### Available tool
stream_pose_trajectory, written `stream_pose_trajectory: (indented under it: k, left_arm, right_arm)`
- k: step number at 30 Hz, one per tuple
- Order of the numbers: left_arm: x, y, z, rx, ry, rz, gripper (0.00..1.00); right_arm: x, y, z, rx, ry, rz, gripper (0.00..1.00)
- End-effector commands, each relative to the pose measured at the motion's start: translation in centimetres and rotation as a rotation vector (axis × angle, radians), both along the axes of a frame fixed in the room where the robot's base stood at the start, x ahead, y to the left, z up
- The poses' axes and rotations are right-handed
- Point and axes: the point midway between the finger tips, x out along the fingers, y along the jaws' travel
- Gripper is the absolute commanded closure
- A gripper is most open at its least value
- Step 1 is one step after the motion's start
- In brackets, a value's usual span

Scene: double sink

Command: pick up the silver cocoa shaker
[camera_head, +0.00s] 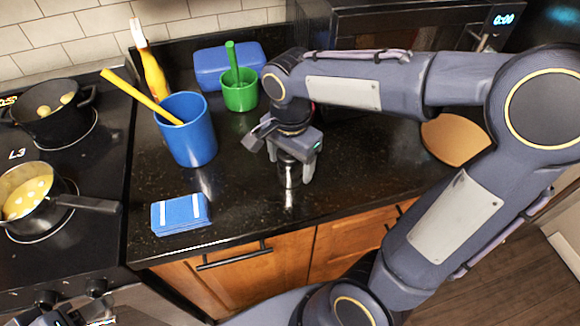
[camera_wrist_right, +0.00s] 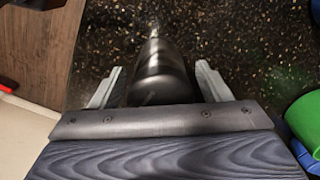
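The silver cocoa shaker (camera_head: 289,174) stands upright on the black counter, below my right gripper (camera_head: 290,170) in the head view. In the right wrist view the dark metallic shaker (camera_wrist_right: 162,75) lies between the two fingers of the gripper (camera_wrist_right: 160,85). The fingers are spread, with narrow gaps between them and the shaker. The shaker's upper part is hidden by the gripper in the head view. A piece of my left gripper (camera_head: 78,316) shows at the bottom left edge; its fingers cannot be made out clearly.
A blue cup (camera_head: 190,135) with a yellow utensil and a green cup (camera_head: 240,94) stand to the left. A blue-and-white sponge-like block (camera_head: 180,214) lies near the front edge. Pots (camera_head: 40,205) sit on the stove.

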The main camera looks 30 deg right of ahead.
Motion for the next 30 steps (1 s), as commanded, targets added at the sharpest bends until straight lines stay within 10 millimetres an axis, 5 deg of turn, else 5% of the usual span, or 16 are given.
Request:
stream_pose_trajectory:
  k: [10, 22, 30]
  left_arm:
    - [0.0, 0.0, 0.0, 0.0, 0.0, 0.0, 0.43]
    - [0.0, 0.0, 0.1, 0.0, 0.0, 0.0, 0.43]
    - [0.0, 0.0, 0.4, 0.0, 0.0, 0.0, 0.43]
  right_arm:
    - [0.0, 0.0, 0.0, 0.0, 0.0, 0.0, 0.76]
    - [0.1, 0.0, 0.9, 0.001, -0.003, 0.0, 0.77]
    - [-1.4, -0.4, 5.1, 0.001, -0.009, 0.0, 0.77]
